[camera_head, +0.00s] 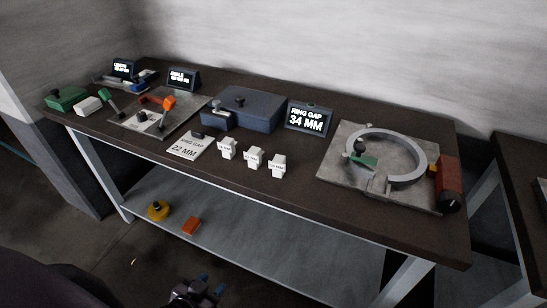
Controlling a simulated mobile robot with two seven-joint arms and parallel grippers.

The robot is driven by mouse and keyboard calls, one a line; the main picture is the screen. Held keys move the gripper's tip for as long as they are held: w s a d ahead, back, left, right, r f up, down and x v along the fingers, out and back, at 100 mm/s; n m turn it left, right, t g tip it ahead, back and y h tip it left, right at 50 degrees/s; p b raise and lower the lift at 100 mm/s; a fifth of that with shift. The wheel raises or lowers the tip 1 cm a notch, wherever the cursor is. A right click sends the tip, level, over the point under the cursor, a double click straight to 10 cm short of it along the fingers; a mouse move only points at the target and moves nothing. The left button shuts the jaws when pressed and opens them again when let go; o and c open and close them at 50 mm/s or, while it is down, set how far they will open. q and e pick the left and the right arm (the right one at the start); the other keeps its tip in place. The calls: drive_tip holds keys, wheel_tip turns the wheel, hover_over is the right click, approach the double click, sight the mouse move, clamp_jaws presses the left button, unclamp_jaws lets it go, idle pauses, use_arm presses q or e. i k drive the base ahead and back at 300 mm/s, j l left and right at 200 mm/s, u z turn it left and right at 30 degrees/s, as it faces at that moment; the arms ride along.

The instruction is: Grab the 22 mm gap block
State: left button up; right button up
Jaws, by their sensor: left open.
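Three small white gap blocks stand in a row near the front edge of the bench: a left one (227,149), a middle one (253,158) and a right one (277,166). Their markings are too small to read, so I cannot tell which is the 22 mm block. A pale card (187,146) reading "RING GAP 22 MM" lies left of them. My left gripper (212,284) is open at the bottom of the view, in front of the bench and apart from the blocks. My right gripper is out of view.
A display (310,119) reads "RING GAP 34 MM". A split ring (408,171) sits on a grey plate (341,183) at the right. A blue-grey box (258,109) stands behind the blocks. A lower shelf (265,227) holds a yellow object (158,210) and an orange block (191,226).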

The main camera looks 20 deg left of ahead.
sight(255, 156)
drive_tip(key=i+l, duration=0.1)
drive_tip(key=l, duration=0.3)
drive_tip(key=i+l+u, duration=0.1)
drive_tip(key=l, duration=0.35)
drive_tip(key=l+u, duration=0.1)
drive_tip(key=u, duration=1.15)
drive_tip(key=i+l, duration=0.05)
